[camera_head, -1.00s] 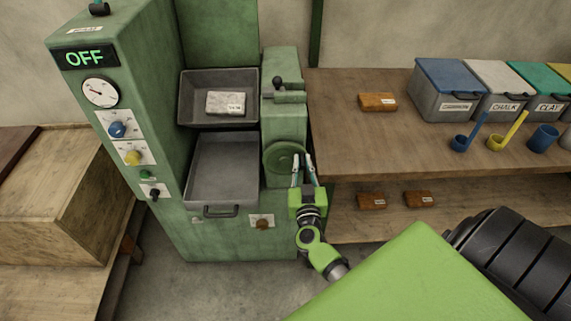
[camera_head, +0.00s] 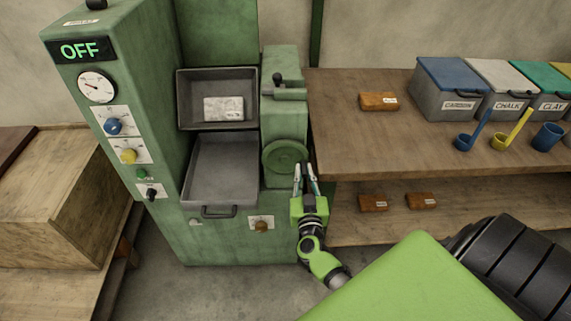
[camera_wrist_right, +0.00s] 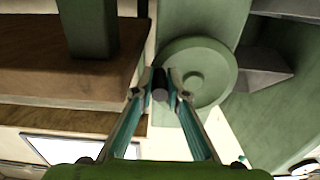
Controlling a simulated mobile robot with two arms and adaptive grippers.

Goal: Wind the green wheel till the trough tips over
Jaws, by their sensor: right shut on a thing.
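The green wheel (camera_head: 283,158) is on the front of the green machine, right of the troughs. It also shows in the right wrist view (camera_wrist_right: 210,88). My right gripper (camera_head: 307,167) is at the wheel's lower right edge. In the right wrist view its fingers are shut on the wheel's dark handle (camera_wrist_right: 159,84). An upper grey trough (camera_head: 189,100) holds a pale labelled block (camera_head: 223,108). A lower grey tray (camera_head: 222,170) with a front handle is empty and slopes toward me. My left gripper is not in view.
A wooden bench (camera_head: 345,140) stands close to the right of my right gripper, with labelled bins (camera_head: 445,95), scoops and wrapped brown blocks. A wooden crate (camera_head: 60,210) is at the left. The machine's display (camera_head: 82,50) reads OFF.

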